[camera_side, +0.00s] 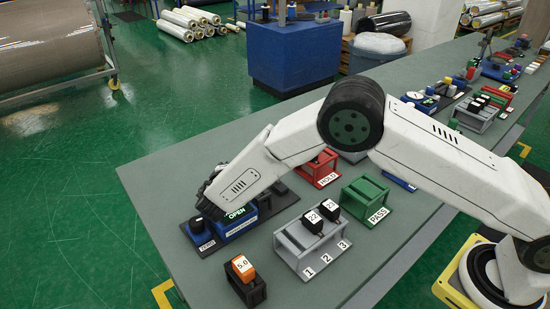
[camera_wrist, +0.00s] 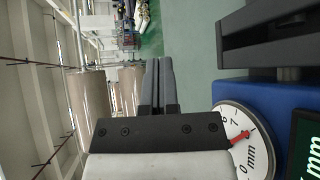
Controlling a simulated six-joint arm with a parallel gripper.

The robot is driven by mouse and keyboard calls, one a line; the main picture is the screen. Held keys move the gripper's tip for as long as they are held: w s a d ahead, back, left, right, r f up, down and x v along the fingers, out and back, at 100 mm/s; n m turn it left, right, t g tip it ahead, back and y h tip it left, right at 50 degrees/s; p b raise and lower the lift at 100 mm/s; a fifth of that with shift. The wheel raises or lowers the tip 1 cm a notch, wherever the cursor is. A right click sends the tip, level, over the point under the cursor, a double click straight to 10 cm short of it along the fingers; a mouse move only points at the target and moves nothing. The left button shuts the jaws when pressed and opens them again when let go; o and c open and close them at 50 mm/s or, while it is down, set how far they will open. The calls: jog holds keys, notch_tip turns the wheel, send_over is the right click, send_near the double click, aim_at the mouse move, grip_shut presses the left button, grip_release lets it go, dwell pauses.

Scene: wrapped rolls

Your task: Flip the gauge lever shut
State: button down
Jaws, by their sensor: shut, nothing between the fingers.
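The gauge (camera_side: 233,225) sits at the left edge of the bench, a blue block with a green OPEN sign, a black knob and a ZERO label. My wrist hangs over it and hides part of it; I cannot make out the lever clearly in the side view. In the wrist view the gauge's blue body (camera_wrist: 265,97), white dial (camera_wrist: 236,125) with a red needle and part of a lit mm display stand right of my gripper (camera_wrist: 159,62). A dark bar (camera_wrist: 262,38) lies above the blue body, apart from the fingers. My gripper is shut and empty.
A grey rack (camera_side: 310,262) numbered 1 to 3 holds two black blocks. An orange 5.0 block (camera_side: 242,268) sits in a dark holder in front. Red HOLD (camera_side: 318,170) and green PASS (camera_side: 368,203) trays stand behind and right. The bench is clear at the far left.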

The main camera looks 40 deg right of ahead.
jog(key=w+d, duration=0.2)
jog(key=d, duration=0.5)
jog(key=shift+w+d+f, duration=0.2)
jog(key=shift+d+f, duration=0.15)
jog(key=shift+f, duration=0.05)
dwell(0.4)
jog(key=shift+s+r, duration=0.4)
jog(key=shift+s, duration=0.25)
dwell(0.7)
jog(key=s+m+t+h, duration=0.1)
jog(key=s+t, duration=0.1)
jog(key=s, duration=0.8)
jog(key=shift+s+r+m, duration=0.15)
jog(key=shift+s+m, duration=0.15)
jog(key=shift+m, duration=0.1)
dwell(0.6)
jog(key=shift+s, duration=0.1)
